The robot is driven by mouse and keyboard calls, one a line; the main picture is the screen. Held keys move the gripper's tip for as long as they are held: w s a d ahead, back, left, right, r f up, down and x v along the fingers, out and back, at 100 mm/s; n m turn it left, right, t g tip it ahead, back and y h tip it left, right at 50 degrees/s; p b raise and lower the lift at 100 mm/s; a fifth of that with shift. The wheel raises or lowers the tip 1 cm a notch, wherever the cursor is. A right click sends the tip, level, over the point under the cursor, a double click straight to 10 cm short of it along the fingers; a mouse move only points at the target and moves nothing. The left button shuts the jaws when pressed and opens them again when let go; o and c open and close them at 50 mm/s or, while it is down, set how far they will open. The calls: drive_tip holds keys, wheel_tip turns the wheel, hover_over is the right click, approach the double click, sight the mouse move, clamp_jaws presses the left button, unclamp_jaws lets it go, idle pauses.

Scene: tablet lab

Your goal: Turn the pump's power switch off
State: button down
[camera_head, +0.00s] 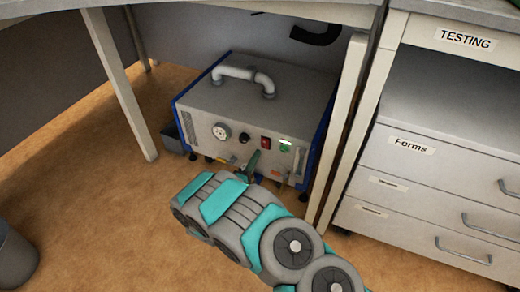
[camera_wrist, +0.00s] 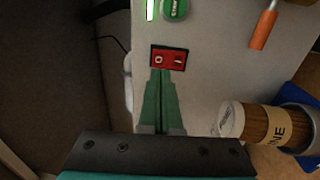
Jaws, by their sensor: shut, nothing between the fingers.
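The pump (camera_head: 250,105) is a grey box with blue edges and a pipe handle, standing on the floor under the desk. Its red power switch (camera_head: 265,142) is on the front panel; in the wrist view the switch (camera_wrist: 169,59) is a red rocker in a black frame, with O at its left end and I at its right. My gripper (camera_head: 253,163) is shut and empty in front of the panel. In the wrist view its green fingertips (camera_wrist: 161,74) are at the switch's lower edge, nearer the O end. I cannot tell whether they touch it.
A round gauge (camera_head: 221,131), a black knob (camera_head: 244,138) and a green button (camera_head: 285,148) sit around the switch. An orange handle (camera_wrist: 263,30) and a labelled brown cylinder (camera_wrist: 270,125) are close by on the right. Desk legs (camera_head: 122,85) and drawers (camera_head: 420,200) flank the pump.

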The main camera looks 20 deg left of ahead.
sight(264, 142)
drive_tip(key=shift+w+d+r, duration=0.1)
drive_tip(key=shift+w+r, duration=0.05)
drive_tip(key=shift+w, duration=0.85)
drive_tip(key=shift+w+r, duration=0.1)
drive_tip(key=shift+w, duration=0.9)
